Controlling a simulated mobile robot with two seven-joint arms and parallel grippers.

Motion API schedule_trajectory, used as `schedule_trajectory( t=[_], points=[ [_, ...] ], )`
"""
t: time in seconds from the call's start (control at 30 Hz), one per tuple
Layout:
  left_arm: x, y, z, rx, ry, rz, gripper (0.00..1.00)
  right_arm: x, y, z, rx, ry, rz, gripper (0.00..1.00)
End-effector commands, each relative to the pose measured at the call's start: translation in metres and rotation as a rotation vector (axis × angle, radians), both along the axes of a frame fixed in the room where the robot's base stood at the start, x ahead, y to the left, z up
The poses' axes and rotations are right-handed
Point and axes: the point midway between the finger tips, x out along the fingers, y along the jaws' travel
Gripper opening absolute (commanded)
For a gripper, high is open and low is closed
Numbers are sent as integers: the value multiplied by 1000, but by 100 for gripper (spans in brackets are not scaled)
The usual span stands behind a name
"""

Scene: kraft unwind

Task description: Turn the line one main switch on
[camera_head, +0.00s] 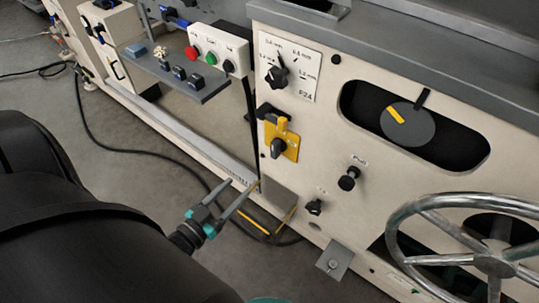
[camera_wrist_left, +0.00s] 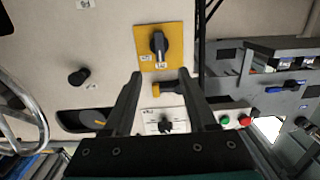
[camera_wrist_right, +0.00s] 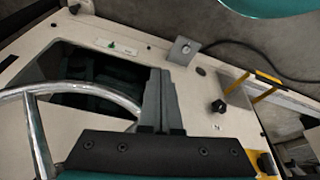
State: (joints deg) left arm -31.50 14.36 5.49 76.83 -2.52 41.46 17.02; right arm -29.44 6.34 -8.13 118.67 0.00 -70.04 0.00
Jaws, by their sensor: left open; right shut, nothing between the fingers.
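The main switch looks to be the black rotary knob (camera_head: 278,148) on a yellow plate (camera_head: 292,152) on the cream machine front. In the left wrist view the knob (camera_wrist_left: 159,44) lies along the picture's vertical on its yellow plate (camera_wrist_left: 176,62); its labels are too small to read. My left gripper (camera_head: 244,181) is open and empty, below and left of the plate in the head view. In the left wrist view its fingers (camera_wrist_left: 164,82) point toward the plate, apart from the knob. My right gripper (camera_wrist_right: 160,72) is shut and empty beside the handwheel.
A yellow-and-black handle (camera_head: 270,112) sticks out just above the plate. Around it are a dial panel (camera_head: 305,60), a push knob (camera_head: 348,179), a handwheel (camera_head: 440,215), and a shelf (camera_head: 205,92) below a button box (camera_head: 220,66). A cable lies on the floor.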

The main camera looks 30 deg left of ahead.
Motion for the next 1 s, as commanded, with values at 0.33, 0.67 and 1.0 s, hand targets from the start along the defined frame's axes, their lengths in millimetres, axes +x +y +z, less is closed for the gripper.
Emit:
schedule_trajectory(
  t=[0.33,0.67,1.0],
  points=[
    [24,-1,10,-2,-64,-16,57,3,0,18,2,-28,-1,0],
    [80,-5,9,-3,-62,-16,57,3,0,53,10,-81,-3,0],
    [122,-8,9,-2,-59,-15,57,17,15,62,58,-211,24,0]
  ],
)
